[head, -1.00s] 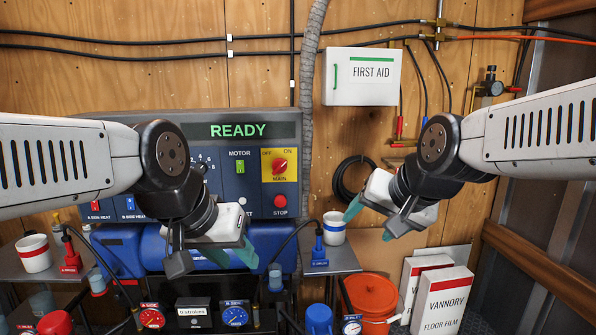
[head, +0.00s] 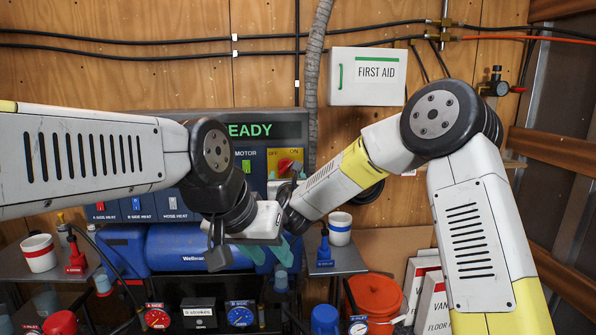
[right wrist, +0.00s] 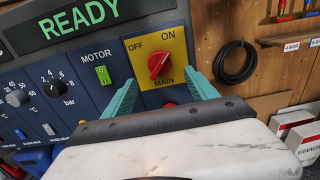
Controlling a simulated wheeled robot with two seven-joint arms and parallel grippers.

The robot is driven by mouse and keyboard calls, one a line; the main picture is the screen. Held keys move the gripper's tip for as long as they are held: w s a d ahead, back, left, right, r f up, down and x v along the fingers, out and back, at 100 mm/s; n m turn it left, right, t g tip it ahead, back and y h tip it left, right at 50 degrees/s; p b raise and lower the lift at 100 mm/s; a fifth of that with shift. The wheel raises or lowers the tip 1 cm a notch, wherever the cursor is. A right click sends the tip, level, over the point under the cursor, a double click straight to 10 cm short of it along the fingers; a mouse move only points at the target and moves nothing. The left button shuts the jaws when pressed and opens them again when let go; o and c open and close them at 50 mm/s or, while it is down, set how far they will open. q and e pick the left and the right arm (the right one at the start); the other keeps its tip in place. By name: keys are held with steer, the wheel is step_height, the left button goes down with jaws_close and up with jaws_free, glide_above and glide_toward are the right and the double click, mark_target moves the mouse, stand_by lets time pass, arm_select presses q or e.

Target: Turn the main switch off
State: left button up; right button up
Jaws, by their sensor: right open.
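The main switch is a red knob (right wrist: 159,64) on a yellow plate (right wrist: 140,45) marked OFF, ON and MAIN. Its grip is tilted, with the upper end toward ON. In the head view the knob (head: 289,167) is partly covered by my right arm. My right gripper (right wrist: 162,82) is open and empty; its two teal fingers point at the panel on either side of the knob's lower part, and I cannot tell whether they touch it. My left gripper (head: 268,254) hangs lower, in front of the blue tank; its fingers are partly hidden.
A green motor switch (right wrist: 103,75) is left of the plate. A red button (right wrist: 168,104) is below it, partly hidden by my gripper. A blue tank (head: 190,247) lies below the panel. A white and blue cup (head: 339,229) stands on a shelf at the right.

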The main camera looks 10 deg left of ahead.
mark_target(286, 169)
steer(key=x, duration=0.7)
steer(key=shift+w+a, duration=0.1)
steer(key=shift+w, duration=0.15)
steer(key=c, duration=1.3)
